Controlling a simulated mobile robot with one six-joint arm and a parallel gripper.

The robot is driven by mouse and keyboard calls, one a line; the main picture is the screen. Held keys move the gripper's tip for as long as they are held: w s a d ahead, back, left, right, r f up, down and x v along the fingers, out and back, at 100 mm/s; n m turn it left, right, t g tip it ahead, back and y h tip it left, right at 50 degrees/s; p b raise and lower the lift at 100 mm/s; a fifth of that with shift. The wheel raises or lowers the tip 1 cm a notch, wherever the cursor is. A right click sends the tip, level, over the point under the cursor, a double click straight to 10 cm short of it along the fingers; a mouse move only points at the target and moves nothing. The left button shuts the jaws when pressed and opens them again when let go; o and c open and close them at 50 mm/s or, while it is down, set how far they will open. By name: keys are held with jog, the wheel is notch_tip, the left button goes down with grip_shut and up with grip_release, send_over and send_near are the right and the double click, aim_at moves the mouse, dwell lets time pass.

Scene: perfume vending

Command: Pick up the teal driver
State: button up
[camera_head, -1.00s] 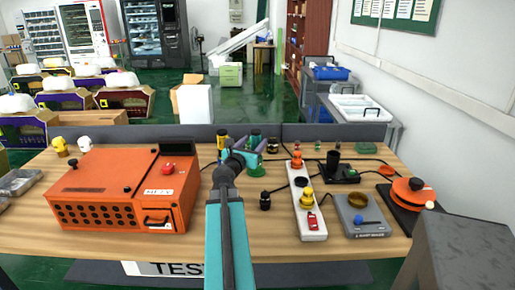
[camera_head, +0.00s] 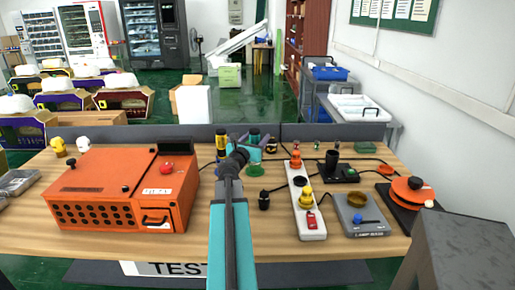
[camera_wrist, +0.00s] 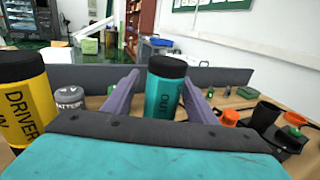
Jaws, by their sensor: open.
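The teal driver (camera_wrist: 165,92) is an upright teal cylinder with a black cap and dark lettering. It stands between the two purple fingers of my gripper (camera_wrist: 160,84) in the wrist view, with a gap on each side. My gripper is open and holds nothing. In the head view the teal driver (camera_head: 254,136) stands towards the back of the table, just beyond my gripper (camera_head: 248,148), whose fingers are hard to make out there. The driver's lower part is hidden in the wrist view.
A yellow driver (camera_wrist: 24,100) stands close on the left, and a grey battery (camera_wrist: 69,97) stands behind it. An orange box (camera_head: 120,190) fills the left of the table. A white strip (camera_head: 309,222) and a grey scale-like device (camera_head: 362,215) lie right. A low dark panel (camera_head: 335,131) borders the back.

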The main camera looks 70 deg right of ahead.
jog(key=shift+d, duration=0.45)
jog(key=shift+c, duration=0.2)
grip_shut()
